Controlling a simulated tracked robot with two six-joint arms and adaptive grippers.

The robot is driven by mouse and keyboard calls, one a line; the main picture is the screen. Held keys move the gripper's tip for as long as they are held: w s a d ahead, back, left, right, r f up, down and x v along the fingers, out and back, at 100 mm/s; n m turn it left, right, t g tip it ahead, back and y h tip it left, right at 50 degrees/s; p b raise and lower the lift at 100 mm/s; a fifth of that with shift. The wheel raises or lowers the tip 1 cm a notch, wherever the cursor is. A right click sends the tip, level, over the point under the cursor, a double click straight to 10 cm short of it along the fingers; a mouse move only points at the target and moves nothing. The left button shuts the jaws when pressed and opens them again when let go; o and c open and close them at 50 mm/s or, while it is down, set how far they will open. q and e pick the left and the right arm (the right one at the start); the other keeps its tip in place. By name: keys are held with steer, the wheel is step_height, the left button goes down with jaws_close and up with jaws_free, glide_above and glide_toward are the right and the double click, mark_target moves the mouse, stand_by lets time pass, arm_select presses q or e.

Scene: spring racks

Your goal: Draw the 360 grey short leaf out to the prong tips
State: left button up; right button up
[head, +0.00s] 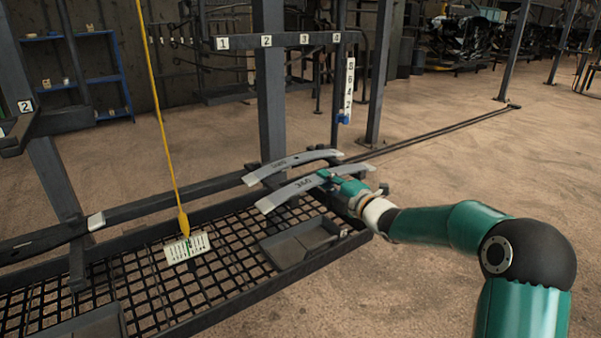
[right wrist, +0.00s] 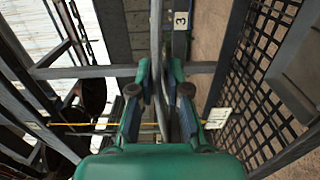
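Two curved grey leaves lie side by side across the rack in the head view. The near leaf (head: 290,193) and the far leaf (head: 273,170) both carry dark markings too small to read surely. My right gripper (head: 327,179) is at the right part of the near leaf. In the right wrist view, the fingers of my right gripper (right wrist: 161,82) stand close together on both sides of a thin grey leaf edge (right wrist: 156,45) and look shut on it. The prong tips under the leaves are mostly hidden. My left gripper is not in view.
A black mesh tray (head: 130,290) runs below the leaves, with a grey bin (head: 300,243) in it. A yellow cord (head: 163,110) hangs with a white card (head: 186,248) at its lower end. Rack posts (head: 271,100) stand behind.

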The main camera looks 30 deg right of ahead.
steer(key=shift+o, duration=1.4)
